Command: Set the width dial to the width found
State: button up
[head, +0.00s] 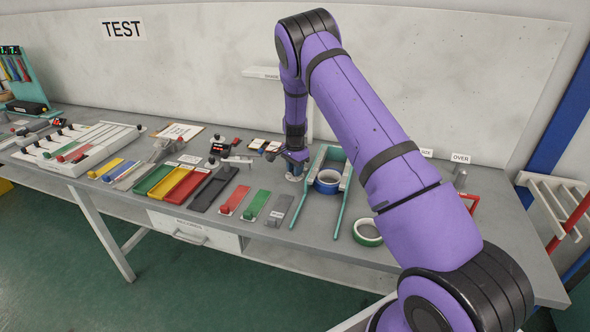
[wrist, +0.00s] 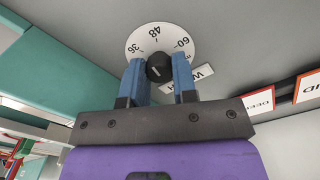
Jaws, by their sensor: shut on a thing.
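The width dial (wrist: 171,36) is a round white face with the numbers 36, 48 and 60 showing in the wrist view. Its black knob (wrist: 159,68) has a pale line on it; I cannot tell exactly which mark the line points to. My gripper (wrist: 158,76) has blue fingers, one on each side of the knob, shut on it. A white label starting with W (wrist: 198,75) lies beside the dial, partly hidden by a finger. In the head view my gripper (head: 293,168) is down at the bench, left of the teal frame, and hides most of the dial.
A blue tape roll (head: 327,182) sits in the teal frame (head: 340,208) right of my gripper. A green and white roll (head: 367,233) lies near the front edge. Coloured trays (head: 184,184) and blocks (head: 256,204) stand to the left. An OVER sign (head: 460,158) stands behind right.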

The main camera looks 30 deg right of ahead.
jog(key=o, duration=0.9)
jog(key=shift+r, duration=0.1)
notch_tip(320, 180, up, 11)
jog(key=shift+f, duration=0.2)
jog(key=s+a+r+n+t+y, duration=0.1)
jog(key=s+a+r+n, duration=0.2)
jog(key=s+r, duration=0.8)
jog(key=s+a+r+n+t, duration=0.1)
jog(key=s+a+r+n, duration=0.25)
jog(key=s+r, duration=0.85)
jog(key=s+a+r+n+t, duration=0.1)
jog(key=s+r+n, duration=0.1)
jog(key=s, duration=0.6)
jog(key=s+a+r+n+t, duration=0.1)
jog(key=s+a+r+n, duration=0.1)
jog(key=s, duration=0.6)
jog(key=s+a+r+n+t+h, duration=0.1)
jog(key=s+r+n, duration=0.3)
jog(key=s, duration=0.4)
jog(key=shift+s+a+r, duration=0.15)
jog(key=shift+a, duration=0.35)
